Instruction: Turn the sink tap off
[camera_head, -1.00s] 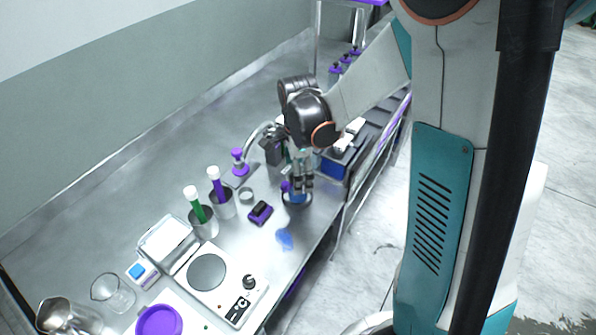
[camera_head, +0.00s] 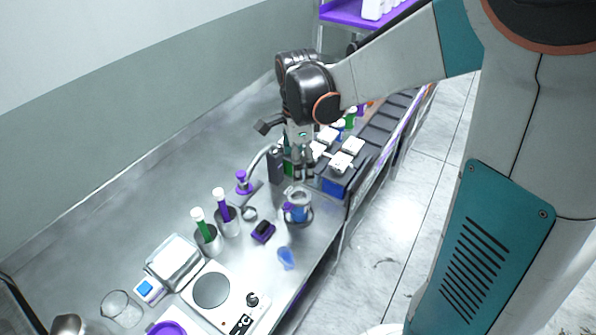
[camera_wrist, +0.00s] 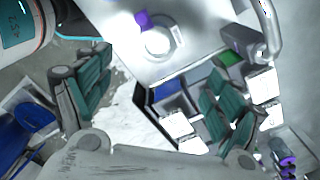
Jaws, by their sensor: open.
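The sink tap (camera_head: 262,156) shows in the head view as a thin curved metal spout on the steel bench, with a purple-topped piece (camera_head: 243,182) near its left end. A curved metal pipe (camera_wrist: 267,28), apparently the same spout, shows at the top right of the wrist view. My gripper (camera_head: 299,168) points down just right of the tap, and its fingers partly overlap the things behind. In the wrist view my gripper (camera_wrist: 155,75) has its teal-padded fingers wide apart with nothing held between them. I cannot make out the tap's handle position or any water.
A blue bin with white-topped items (camera_head: 335,185) stands close right of my gripper. A clear beaker with blue content (camera_head: 297,207) stands in front. A purple-black block (camera_head: 263,232), metal cups with coloured tubes (camera_head: 207,236) and a hotplate (camera_head: 212,290) fill the bench nearer. The back-left bench is clear.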

